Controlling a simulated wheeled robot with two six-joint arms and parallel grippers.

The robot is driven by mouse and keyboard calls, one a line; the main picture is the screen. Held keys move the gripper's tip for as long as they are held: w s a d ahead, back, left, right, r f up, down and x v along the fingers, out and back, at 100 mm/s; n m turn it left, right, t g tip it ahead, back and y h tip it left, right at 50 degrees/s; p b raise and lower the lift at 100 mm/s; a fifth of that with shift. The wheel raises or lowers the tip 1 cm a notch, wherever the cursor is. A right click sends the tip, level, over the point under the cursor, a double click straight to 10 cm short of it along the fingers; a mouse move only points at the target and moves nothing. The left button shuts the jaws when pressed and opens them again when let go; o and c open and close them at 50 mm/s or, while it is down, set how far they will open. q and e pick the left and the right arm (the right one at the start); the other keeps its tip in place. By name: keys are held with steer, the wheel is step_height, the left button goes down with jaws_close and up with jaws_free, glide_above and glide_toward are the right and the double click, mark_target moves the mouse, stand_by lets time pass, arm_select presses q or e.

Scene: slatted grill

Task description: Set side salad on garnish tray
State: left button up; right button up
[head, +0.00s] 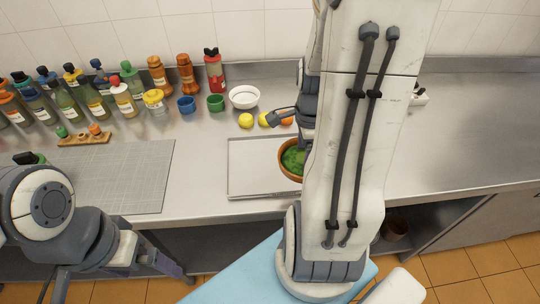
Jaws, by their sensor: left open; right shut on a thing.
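The side salad is a brown bowl (284,172) of green leaves (293,158), over the right part of the metal garnish tray (250,168). My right arm hides the bowl's right side and the tray's right end. I cannot tell whether the bowl rests on the tray or is held just above it. My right gripper (304,139) is at the bowl's far edge, shut on the bowl; its fingertips are mostly hidden. My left gripper (120,278) is open and empty at the lower left, in front of the counter edge, far from the bowl.
Two lemons (255,120) and an orange fruit (287,121) lie behind the tray. A white bowl (244,97), a green cup (216,103) and a blue cup (187,105) stand behind, with several bottles (75,92) at left.

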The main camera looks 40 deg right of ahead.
steer(key=w+f+p, duration=0.1)
steer(key=w+f, duration=0.2)
steer(key=w+a+f+p, duration=0.1)
steer(key=w+f, duration=0.3)
steer(key=w+a+f+p, duration=0.1)
steer(key=w+f, duration=0.2)
steer(key=w, duration=0.1)
steer(key=shift+f+p, duration=0.2)
steer(key=shift+p, duration=0.15)
steer(key=shift+d+f, duration=0.1)
steer(key=shift+f, duration=0.1)
steer(key=shift+f, duration=0.15)
steer(key=o, duration=1.5)
steer(key=shift+r, duration=0.25)
step_height(320, 180, up, 12)
steer(key=shift+b, duration=1.25)
